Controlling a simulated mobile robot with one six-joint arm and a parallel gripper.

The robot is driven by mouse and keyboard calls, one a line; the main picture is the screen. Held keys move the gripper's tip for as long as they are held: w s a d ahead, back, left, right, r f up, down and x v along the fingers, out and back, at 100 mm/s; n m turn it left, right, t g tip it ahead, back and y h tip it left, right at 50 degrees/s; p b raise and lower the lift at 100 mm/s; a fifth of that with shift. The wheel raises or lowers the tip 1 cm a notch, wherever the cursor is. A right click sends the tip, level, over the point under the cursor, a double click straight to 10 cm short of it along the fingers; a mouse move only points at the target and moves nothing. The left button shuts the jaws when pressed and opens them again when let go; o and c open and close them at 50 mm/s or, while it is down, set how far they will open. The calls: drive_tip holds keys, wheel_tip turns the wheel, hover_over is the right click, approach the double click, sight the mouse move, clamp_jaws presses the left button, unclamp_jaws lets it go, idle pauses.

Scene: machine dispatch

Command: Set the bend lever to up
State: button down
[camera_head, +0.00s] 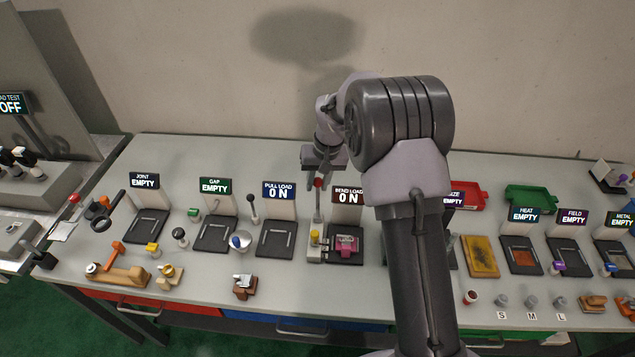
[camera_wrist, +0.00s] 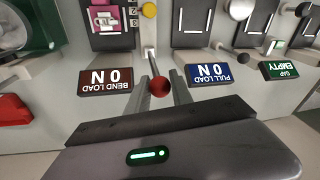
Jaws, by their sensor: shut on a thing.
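The bend lever with its red knob (camera_head: 319,184) stands roughly upright at the left of the bend load station (camera_head: 344,258). In the wrist view the red knob (camera_wrist: 160,86) sits between the two fingers of my gripper (camera_wrist: 162,92). My gripper (camera_head: 318,176) comes from above and is shut on the lever at its knob. The bend load sign (camera_head: 348,196) reads ON; it also shows upside down in the wrist view (camera_wrist: 105,80). A pink piece (camera_head: 346,243) lies on the station, with a yellow knob (camera_head: 315,236) beside it.
The pull load station (camera_head: 276,240), its sign ON, and its dark lever (camera_head: 252,197) stand close on the left. My arm hides the bench to the right of the bend station. Red (camera_head: 469,196) and green (camera_head: 530,198) trays lie at the back right.

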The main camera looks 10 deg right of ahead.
drive_tip(key=c, duration=1.2)
unclamp_jaws()
drive_tip(key=shift+o, duration=0.2)
wheel_tip(320, 180, up, 17)
drive_tip(key=s+d+p, duration=0.2)
drive_tip(key=shift+s+d+p, duration=0.15)
drive_tip(key=shift+s+p, duration=0.1)
drive_tip(key=shift+p, duration=0.15)
